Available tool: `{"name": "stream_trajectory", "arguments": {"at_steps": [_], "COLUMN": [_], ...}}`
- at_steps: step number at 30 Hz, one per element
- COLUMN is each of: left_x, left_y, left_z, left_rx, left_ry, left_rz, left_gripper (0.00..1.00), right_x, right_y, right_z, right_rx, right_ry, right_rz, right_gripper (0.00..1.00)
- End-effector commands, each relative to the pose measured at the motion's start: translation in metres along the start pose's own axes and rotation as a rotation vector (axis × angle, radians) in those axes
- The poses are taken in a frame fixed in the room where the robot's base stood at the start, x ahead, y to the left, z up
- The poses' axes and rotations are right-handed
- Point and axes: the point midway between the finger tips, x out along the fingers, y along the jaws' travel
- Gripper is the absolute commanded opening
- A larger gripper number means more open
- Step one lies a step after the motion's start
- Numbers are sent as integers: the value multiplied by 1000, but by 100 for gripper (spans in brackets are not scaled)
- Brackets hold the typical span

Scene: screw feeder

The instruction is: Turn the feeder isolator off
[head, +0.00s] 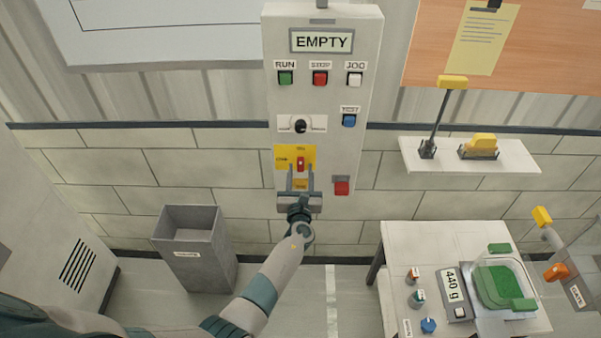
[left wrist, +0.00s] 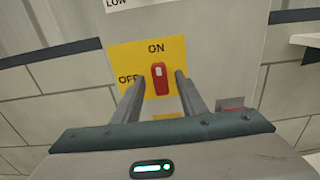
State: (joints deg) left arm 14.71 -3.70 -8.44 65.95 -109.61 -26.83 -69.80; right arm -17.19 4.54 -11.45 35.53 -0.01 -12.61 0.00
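The feeder isolator is a red rotary handle (head: 300,163) on a yellow plate (head: 281,151), low on the grey control panel (head: 355,130). In the left wrist view the red handle (left wrist: 160,79) stands upright, towards the ON label (left wrist: 156,47). The OFF label (left wrist: 128,78) is to its left, partly hidden by a finger. My left gripper (head: 300,178) is in front of the plate, its fingers apart on either side of the handle. In the wrist view the open fingers (left wrist: 160,88) flank it with gaps visible. My right gripper is not in view.
The panel also carries RUN, STOP and JOG buttons, a black knob (head: 300,126), a blue button (head: 349,120) and a red button (head: 342,187) close to the gripper's right. A grey bin (head: 194,248) is lower left; a table (head: 400,237) with a scale is lower right.

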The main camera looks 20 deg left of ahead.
Motion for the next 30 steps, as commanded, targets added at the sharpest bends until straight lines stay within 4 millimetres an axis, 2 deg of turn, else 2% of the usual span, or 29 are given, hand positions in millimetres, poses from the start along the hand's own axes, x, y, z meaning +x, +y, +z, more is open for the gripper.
{"name": "stream_trajectory", "arguments": {"at_steps": [6, 14, 16, 19, 20, 30], "left_x": [11, 12, 12, 12, 12, 11], "left_y": [0, 0, 0, 0, 0, 0], "left_z": [0, 0, 0, 0, 0, -1], "left_rx": [-1, -1, -1, 0, 0, -23], "left_ry": [1, 1, 1, 1, 1, 1], "left_rz": [-1, 0, 0, 0, 0, 0], "left_gripper": [38, 38, 26, 2, 0, 0], "right_x": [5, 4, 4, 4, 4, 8], "right_y": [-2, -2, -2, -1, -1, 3], "right_z": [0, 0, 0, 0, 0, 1], "right_rx": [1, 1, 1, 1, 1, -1], "right_ry": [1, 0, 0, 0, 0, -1], "right_rz": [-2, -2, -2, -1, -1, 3], "right_gripper": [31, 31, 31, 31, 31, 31]}}
